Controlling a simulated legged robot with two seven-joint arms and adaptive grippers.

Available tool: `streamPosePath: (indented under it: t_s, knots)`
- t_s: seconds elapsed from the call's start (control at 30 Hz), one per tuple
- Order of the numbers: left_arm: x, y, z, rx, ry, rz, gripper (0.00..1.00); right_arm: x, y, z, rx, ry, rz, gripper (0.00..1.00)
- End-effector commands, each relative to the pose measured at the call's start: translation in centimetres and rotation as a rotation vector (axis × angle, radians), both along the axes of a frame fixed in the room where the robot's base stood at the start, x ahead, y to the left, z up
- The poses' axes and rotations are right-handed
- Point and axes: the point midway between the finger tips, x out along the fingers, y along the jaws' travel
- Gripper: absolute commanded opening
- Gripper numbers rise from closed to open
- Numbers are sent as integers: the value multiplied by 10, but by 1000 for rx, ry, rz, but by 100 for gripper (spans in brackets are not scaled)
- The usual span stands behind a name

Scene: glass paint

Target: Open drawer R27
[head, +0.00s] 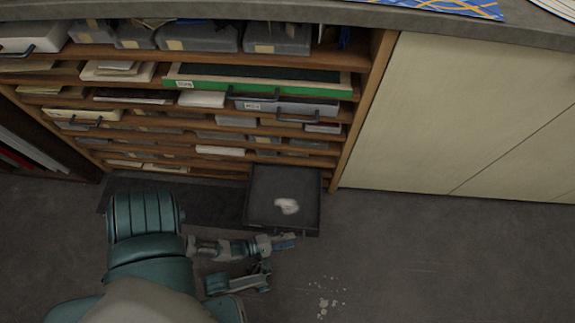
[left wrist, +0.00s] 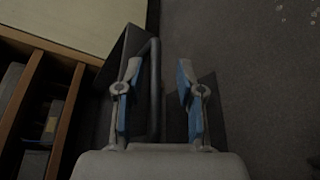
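A dark grey drawer (head: 262,212) sticks out from the lower right of the wooden shelf unit, above the floor. No label on it is readable, so I cannot tell whether it is R27. My left gripper (head: 279,254) is at the drawer's front edge. In the left wrist view the gripper (left wrist: 159,66) is open. The drawer's dark bar handle (left wrist: 154,90) shows between its two blue-padded fingers, nearer the left one; I see no grip on it. The drawer's side (left wrist: 122,62) shows left of the handle. My right gripper is not in view.
The wooden shelf unit (head: 362,95) holds several grey trays and a green-edged drawer (head: 300,88). A cream cabinet (head: 450,110) stands to its right. A white lump (head: 287,206) lies in the dark drawer. White spots (head: 325,305) mark the floor, otherwise clear at right.

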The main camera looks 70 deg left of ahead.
Motion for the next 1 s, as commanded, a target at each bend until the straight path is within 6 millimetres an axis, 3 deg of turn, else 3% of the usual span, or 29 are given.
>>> streamPosePath:
  t_s: [0.5,1.0]
  knots:
    - [-68,8,11,-9,3,0,37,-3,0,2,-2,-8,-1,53]
    - [-73,8,12,-10,2,0,37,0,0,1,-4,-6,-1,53]
